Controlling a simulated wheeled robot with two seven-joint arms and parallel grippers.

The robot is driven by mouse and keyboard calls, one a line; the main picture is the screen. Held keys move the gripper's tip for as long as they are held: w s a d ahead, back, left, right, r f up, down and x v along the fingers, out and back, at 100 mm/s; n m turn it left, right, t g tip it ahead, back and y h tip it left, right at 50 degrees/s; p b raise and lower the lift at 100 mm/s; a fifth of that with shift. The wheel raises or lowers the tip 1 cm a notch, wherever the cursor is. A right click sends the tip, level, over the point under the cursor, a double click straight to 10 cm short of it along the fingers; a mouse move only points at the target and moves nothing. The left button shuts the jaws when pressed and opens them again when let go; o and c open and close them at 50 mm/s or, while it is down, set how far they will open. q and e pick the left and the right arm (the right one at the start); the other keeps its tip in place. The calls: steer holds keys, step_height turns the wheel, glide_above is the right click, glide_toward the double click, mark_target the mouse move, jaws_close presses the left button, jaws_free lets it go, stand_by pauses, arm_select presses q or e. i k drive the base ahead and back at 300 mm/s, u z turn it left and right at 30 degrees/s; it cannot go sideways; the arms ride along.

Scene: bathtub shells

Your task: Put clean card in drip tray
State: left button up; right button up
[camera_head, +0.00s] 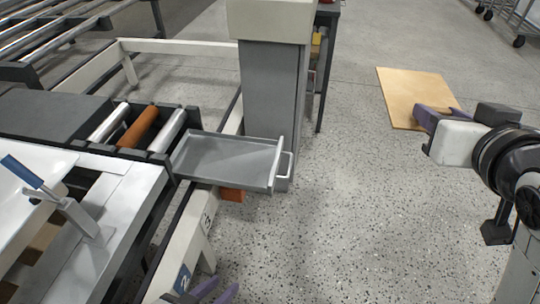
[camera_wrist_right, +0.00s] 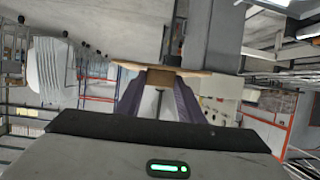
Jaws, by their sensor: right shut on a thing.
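The clean card (camera_head: 405,90) is a flat tan sheet in the upper right of the head view. My right gripper (camera_head: 432,116) is shut on its near edge and holds it out over the floor. In the right wrist view the card (camera_wrist_right: 195,72) shows edge-on between the purple fingers (camera_wrist_right: 160,86). The drip tray (camera_head: 228,160) is a shallow grey tray with a white handle at its right end, beside the rollers. Its visible inside is bare. The card is well to the right of the tray, apart from it. My left gripper (camera_head: 207,292) shows only purple fingertips, spread apart, at the bottom edge.
A grey column (camera_head: 270,105) stands right behind the tray. Rollers (camera_head: 138,127), one of them orange, lie left of it. A white frame with a blue-tipped lever (camera_head: 75,210) fills the lower left. The speckled floor between tray and card is clear.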

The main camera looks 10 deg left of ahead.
mark_target(222, 160)
steer(key=z, duration=2)
steer(key=i, duration=1.55)
steer(key=u, duration=3.65)
steer(key=i, duration=0.5)
steer(key=u, duration=0.05)
